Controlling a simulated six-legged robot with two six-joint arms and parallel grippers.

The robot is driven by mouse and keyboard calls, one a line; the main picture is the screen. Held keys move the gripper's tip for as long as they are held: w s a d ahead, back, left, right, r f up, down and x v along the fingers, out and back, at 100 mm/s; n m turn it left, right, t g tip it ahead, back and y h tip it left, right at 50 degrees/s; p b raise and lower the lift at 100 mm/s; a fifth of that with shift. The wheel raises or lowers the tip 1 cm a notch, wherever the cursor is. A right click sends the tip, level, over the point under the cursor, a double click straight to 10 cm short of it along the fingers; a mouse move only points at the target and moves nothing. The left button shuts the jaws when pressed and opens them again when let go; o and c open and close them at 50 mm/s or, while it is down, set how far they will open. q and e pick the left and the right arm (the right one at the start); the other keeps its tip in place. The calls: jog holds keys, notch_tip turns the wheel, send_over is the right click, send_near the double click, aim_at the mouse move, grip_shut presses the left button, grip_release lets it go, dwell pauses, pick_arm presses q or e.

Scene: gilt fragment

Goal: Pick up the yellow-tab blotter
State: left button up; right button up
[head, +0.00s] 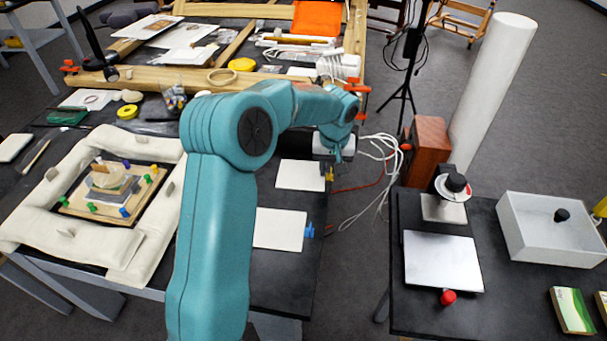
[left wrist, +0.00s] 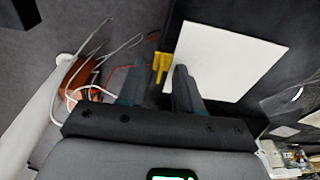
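The yellow-tab blotter (head: 298,174) is a white square sheet lying flat near the right edge of the black left table. Its yellow tab (head: 329,173) sticks out past its right side. In the left wrist view the blotter (left wrist: 228,62) lies to the right, with the yellow tab (left wrist: 161,66) showing between my fingers. My left gripper (head: 337,156) is above and just beyond the tab in the head view. In the left wrist view its fingers (left wrist: 157,74) are apart, with no contact on the tab visible. My right gripper is not in view.
A similar blotter (head: 279,229) with a blue tab (head: 309,231) lies nearer. White and red cables (head: 381,160) hang off the table edge. A padded frame (head: 150,250) surrounds a board with a fragment. A second table holds a metal plate (head: 442,262) and white tray (head: 550,245).

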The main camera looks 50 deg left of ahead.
pick_arm(q)
grip_shut()
jog(key=shift+r, duration=0.1)
